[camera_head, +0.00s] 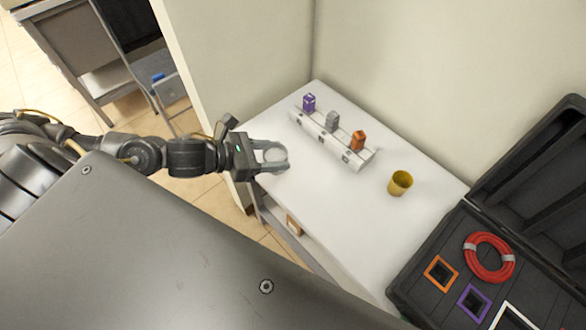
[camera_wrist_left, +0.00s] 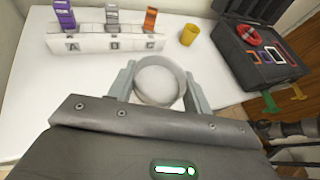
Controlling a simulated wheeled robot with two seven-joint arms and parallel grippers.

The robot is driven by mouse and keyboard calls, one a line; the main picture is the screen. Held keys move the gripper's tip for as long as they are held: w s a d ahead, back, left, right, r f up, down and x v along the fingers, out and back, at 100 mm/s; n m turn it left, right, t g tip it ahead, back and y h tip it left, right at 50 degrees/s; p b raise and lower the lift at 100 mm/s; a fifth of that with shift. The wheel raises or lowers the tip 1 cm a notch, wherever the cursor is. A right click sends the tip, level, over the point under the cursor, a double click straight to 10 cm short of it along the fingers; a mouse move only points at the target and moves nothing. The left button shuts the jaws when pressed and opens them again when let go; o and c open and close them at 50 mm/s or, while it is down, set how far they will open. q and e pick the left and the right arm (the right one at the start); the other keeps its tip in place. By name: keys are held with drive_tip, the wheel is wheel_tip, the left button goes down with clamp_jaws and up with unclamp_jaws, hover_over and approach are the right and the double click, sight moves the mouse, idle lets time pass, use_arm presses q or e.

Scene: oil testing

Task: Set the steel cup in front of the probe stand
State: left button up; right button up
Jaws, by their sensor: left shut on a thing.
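The steel cup (camera_head: 272,156) is round and pale grey. My left gripper (camera_head: 281,158) is shut on it near the left edge of the white table. In the left wrist view the cup (camera_wrist_left: 157,83) sits between the two fingers, its open rim facing the camera. I cannot tell whether its base touches the table. The probe stand (camera_head: 328,140) is a long white block with lettered faces, holding a purple probe (camera_head: 309,102), a grey probe (camera_head: 332,121) and an orange probe (camera_head: 358,140). The cup is apart from the stand, on its lettered side.
A yellow cup (camera_head: 399,183) stands right of the probe stand. An open black case (camera_head: 430,285) with a red coil (camera_head: 489,258) and coloured frames takes the table's right end. The white tabletop (camera_head: 335,205) between the gripper and the case is clear.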

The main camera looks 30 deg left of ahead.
sight(279, 148)
use_arm(q)
drive_tip(key=s+d+r+m+g+h, duration=0.2)
drive_tip(key=s+d+m+g, duration=0.1)
drive_tip(key=s+d, duration=0.15)
drive_tip(key=shift+t, duration=0.3)
drive_tip(key=w+a+f, duration=0.1)
drive_tip(key=w, duration=0.1)
drive_tip(key=w+a+f+p, duration=0.1)
drive_tip(key=w, duration=0.2)
drive_tip(key=w+f+p, duration=0.1)
drive_tip(key=w, duration=0.2)
drive_tip(key=shift+w+a+f, duration=0.2)
drive_tip(key=shift+a+f, duration=0.05)
drive_tip(key=shift+a, duration=0.15)
drive_tip(key=w+f, duration=0.2)
drive_tip(key=w+a+f+p, duration=0.1)
drive_tip(key=w+f, duration=0.1)
drive_tip(key=f, duration=0.1)
drive_tip(key=shift+w+a+f, duration=0.1)
drive_tip(key=shift+a+f, duration=0.1)
drive_tip(key=shift+f, duration=0.05)
drive_tip(key=shift+w+f, duration=0.25)
drive_tip(key=shift+f, duration=0.15)
drive_tip(key=shift+w+a+f+p, duration=0.15)
drive_tip(key=shift+f+p, duration=0.15)
wheel_tip(279, 148, down, 2)
drive_tip(key=shift+f+p, duration=0.1)
drive_tip(key=shift+p, duration=0.45)
drive_tip(key=shift+f, duration=0.25)
